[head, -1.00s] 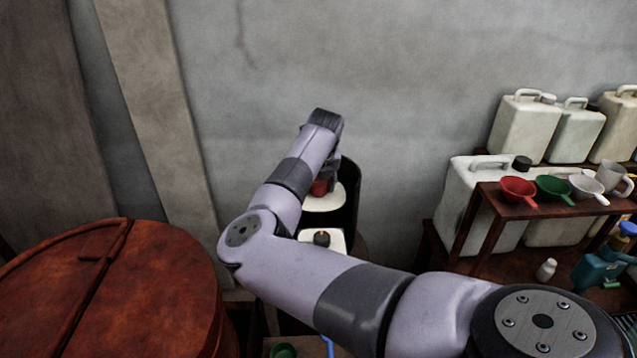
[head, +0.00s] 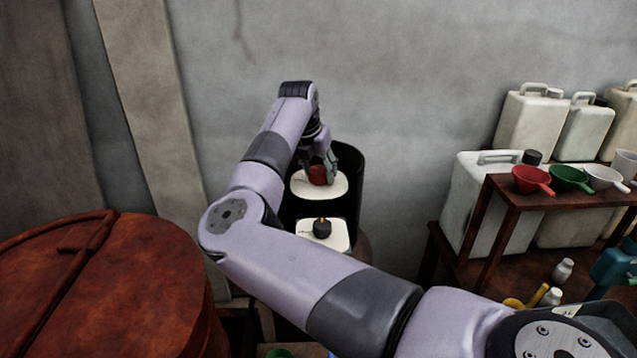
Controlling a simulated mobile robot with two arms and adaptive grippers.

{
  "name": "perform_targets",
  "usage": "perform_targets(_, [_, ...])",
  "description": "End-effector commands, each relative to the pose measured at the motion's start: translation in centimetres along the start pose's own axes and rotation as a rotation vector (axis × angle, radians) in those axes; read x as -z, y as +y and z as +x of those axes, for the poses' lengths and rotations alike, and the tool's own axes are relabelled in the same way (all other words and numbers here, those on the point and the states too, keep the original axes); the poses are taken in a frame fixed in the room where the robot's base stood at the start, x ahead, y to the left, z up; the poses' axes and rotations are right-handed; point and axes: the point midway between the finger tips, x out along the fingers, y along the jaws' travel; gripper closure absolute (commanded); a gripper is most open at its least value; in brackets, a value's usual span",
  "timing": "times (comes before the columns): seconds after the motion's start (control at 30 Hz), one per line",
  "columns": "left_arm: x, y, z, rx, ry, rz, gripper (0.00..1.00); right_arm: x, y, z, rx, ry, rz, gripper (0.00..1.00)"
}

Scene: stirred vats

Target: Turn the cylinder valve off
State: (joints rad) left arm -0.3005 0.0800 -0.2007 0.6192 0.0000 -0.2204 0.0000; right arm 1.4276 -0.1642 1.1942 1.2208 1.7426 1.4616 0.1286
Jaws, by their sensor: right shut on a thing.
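A red rounded knob (head: 318,176), which looks like the valve's handle, sits over a white rounded top (head: 334,192) near the back wall. My right gripper (head: 319,170) reaches down to it from above, and its fingers are shut on the red knob. The valve body under the knob is not clear. My left gripper is not in view.
A dark curved housing (head: 349,170) stands close behind and right of the knob. In front is a white top with a black cap (head: 321,227). A big rust-red lidded vat (head: 150,285) stands left. At right, a wooden shelf (head: 502,186) holds colored scoops, near white jerrycans (head: 527,124).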

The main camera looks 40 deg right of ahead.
Motion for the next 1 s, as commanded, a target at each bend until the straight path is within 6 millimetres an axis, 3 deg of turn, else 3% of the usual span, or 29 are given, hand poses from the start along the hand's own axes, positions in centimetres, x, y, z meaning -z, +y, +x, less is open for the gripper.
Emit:
perform_targets(0.1, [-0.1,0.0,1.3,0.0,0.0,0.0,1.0,0.1,0.0,0.3,0.044,0.005,0.101,0.84])
perform_targets(0.37, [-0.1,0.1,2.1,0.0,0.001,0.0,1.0,0.0,-0.1,0.1,0.139,0.016,0.328,0.84])
perform_targets(1.0, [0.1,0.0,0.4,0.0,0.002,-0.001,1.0,-0.1,-0.1,-0.1,0.33,0.037,0.789,0.84])
